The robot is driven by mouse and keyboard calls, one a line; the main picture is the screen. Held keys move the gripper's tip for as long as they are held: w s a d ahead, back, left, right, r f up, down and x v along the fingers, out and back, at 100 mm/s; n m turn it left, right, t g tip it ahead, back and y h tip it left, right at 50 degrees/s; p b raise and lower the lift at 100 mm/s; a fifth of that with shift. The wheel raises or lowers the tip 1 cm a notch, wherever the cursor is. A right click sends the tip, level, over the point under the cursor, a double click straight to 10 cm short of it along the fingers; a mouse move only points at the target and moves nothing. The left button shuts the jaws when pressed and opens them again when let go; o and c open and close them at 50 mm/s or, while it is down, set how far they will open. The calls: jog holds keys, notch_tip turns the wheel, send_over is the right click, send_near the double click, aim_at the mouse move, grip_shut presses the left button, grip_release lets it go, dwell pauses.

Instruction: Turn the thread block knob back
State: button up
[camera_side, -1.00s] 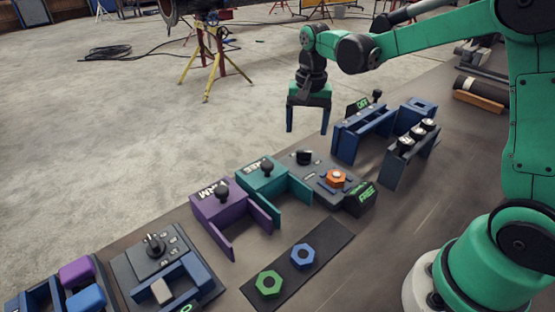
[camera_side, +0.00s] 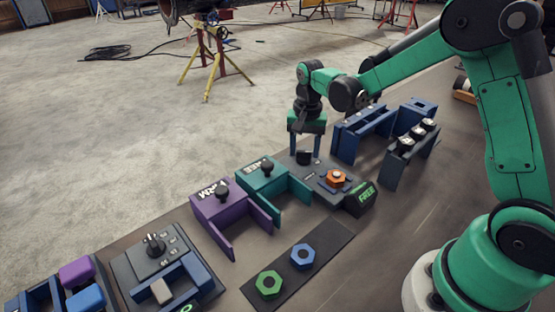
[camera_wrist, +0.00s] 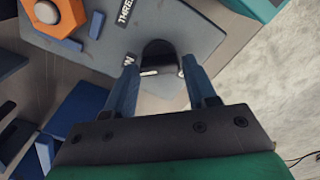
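The thread block is a grey panel (camera_side: 318,180) in the middle of the bench, with a black knob (camera_side: 304,158) at its far end. My gripper (camera_side: 305,151) points down over the knob in the side view. In the wrist view my gripper (camera_wrist: 160,70) is open, with one blue finger on each side of the knob. Small gaps seem to show between fingers and knob; contact is not clear.
A teal fixture (camera_side: 272,182) with a black knob stands left, a blue frame (camera_side: 350,140) right. Green (camera_side: 268,284) and blue (camera_side: 302,256) nuts lie on a dark mat.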

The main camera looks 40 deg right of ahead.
grip_shut()
jog(key=shift+n, duration=0.3)
jog(key=n, duration=0.4)
jog(key=shift+w, duration=0.1)
jog(key=n, duration=0.5)
jog(key=shift+a, duration=0.1)
dwell(0.4)
jog(key=o, duration=0.5)
grip_release()
